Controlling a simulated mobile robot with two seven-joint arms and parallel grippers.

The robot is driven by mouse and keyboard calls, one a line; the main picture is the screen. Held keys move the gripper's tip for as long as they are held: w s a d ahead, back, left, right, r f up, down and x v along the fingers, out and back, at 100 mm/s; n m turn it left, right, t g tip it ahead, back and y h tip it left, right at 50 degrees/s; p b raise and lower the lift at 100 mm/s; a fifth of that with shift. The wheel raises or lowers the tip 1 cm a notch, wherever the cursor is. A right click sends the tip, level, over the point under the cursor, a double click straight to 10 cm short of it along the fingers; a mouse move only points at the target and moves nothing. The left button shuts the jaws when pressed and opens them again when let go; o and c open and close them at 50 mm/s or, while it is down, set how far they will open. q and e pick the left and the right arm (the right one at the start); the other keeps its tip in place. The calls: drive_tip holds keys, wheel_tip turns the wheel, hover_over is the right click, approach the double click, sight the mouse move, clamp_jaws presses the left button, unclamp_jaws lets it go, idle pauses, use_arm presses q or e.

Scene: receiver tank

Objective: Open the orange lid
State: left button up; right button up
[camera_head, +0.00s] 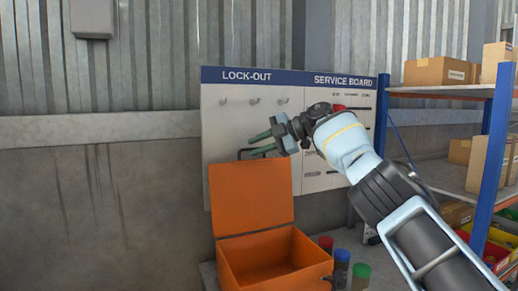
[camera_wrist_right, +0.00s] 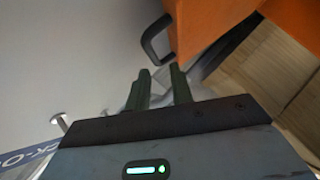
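The orange lid (camera_head: 251,197) stands raised, close to upright, at the back of an orange box (camera_head: 273,262) whose inside shows. A dark handle (camera_head: 243,153) sits at the lid's top edge; the handle also shows in the right wrist view (camera_wrist_right: 150,40) as a loop on the orange panel. My right gripper (camera_head: 252,146) is beside the top of the lid, near the handle. In the right wrist view its two green fingers (camera_wrist_right: 160,70) are apart with nothing between them, and the handle lies beyond their tips. My left gripper is out of view.
A white lock-out and service board (camera_head: 228,125) with hooks stands close behind the lid. Containers with red (camera_head: 326,241), blue (camera_head: 342,255) and green (camera_head: 361,270) tops stand right of the box. A blue shelf rack (camera_head: 489,150) with cartons is at the right.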

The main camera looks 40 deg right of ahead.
drive_tip(key=shift+o, duration=0.5)
drive_tip(key=shift+f, duration=0.2)
drive_tip(key=shift+d, duration=0.1)
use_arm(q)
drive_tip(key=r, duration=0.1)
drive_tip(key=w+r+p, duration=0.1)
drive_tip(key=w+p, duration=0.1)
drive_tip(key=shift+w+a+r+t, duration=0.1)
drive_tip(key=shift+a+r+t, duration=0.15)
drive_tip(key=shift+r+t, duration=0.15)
use_arm(e)
drive_tip(key=v, duration=0.7)
drive_tip(key=shift+s+d+r, duration=0.15)
drive_tip(key=shift+s+r, duration=0.1)
drive_tip(key=shift+s, duration=0.05)
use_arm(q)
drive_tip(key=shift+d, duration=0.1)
use_arm(e)
drive_tip(key=shift+f, duration=0.1)
